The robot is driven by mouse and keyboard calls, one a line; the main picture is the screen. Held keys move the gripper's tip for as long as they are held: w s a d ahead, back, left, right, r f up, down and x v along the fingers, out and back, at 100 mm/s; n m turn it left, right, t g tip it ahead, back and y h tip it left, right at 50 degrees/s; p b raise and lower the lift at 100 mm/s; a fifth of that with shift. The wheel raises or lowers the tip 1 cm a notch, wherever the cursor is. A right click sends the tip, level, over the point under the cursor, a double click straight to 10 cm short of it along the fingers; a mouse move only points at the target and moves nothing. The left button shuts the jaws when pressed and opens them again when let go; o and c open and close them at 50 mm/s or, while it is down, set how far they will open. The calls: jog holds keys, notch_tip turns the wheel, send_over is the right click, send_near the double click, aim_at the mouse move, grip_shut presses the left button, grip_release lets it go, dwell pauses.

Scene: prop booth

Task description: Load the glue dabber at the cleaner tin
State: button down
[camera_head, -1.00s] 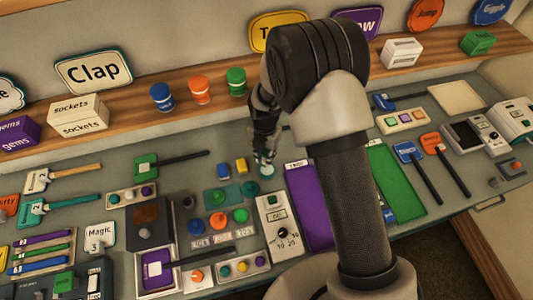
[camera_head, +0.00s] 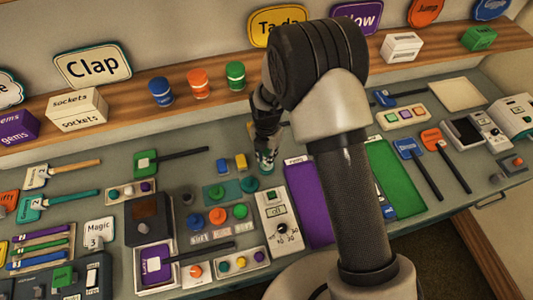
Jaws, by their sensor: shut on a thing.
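My gripper (camera_head: 266,155) points down above the bench, just left of my forearm. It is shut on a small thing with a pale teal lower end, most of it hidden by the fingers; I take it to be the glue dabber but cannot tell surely. The held thing is near a teal tray (camera_head: 212,197) with round pads in it. Three tins stand on the shelf: a blue tin (camera_head: 161,93), an orange tin (camera_head: 199,84) and a green tin (camera_head: 235,75). Their labels are too small to read, so I cannot tell which is the cleaner tin.
A small blue block (camera_head: 222,166) and a yellow block (camera_head: 241,162) lie near my gripper. A dial box (camera_head: 272,222) and a purple panel (camera_head: 308,205) stand close in front. Paddles and button panels crowd the bench. My forearm hides part of the right middle.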

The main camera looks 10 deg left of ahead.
jog(key=shift+f+b, duration=0.55)
jog(key=shift+f, duration=0.05)
dwell(1.6)
